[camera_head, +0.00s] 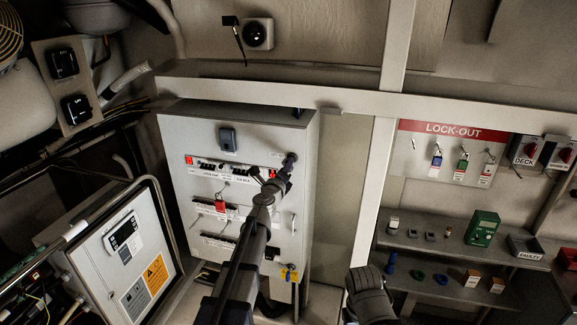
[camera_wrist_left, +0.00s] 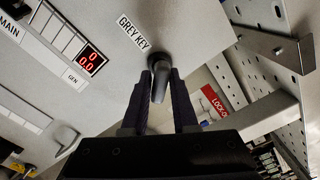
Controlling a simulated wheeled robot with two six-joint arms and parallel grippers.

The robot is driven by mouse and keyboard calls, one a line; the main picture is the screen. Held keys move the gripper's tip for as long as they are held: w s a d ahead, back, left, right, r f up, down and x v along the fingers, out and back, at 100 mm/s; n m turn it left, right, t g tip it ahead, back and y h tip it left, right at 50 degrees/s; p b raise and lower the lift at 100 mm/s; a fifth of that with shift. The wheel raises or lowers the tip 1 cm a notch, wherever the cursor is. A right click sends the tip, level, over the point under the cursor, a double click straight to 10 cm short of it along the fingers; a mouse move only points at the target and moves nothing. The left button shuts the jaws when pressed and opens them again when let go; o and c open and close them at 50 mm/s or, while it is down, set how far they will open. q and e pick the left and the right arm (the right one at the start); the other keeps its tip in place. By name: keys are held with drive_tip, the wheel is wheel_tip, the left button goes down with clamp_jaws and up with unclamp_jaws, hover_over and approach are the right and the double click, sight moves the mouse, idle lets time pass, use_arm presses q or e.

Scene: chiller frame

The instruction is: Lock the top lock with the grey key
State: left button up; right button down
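The white panel (camera_head: 240,135) stands in the middle of the head view. My left arm reaches up to it, with the left gripper (camera_head: 271,184) near the top lock (camera_head: 291,158) at the panel's upper right. In the left wrist view, a "GREY KEY" label (camera_wrist_left: 134,30) sits beside the lock. The grey key (camera_wrist_left: 159,80) sticks out from the panel between the two dark fingertips of my left gripper (camera_wrist_left: 161,82). The fingers flank the key closely; I cannot tell whether they touch it. My right gripper is not in view; part of my right arm shows at the bottom.
The LOCK-OUT board (camera_head: 445,165) with padlocks and a shelf (camera_head: 440,248) of small items stand to the right, beyond a pale post. An open cabinet door (camera_head: 125,255) stands left.

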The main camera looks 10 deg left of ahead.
use_arm(q)
drive_tip(key=shift+n, duration=1.4)
drive_tip(key=shift+n, duration=1.4)
drive_tip(key=o, duration=1)
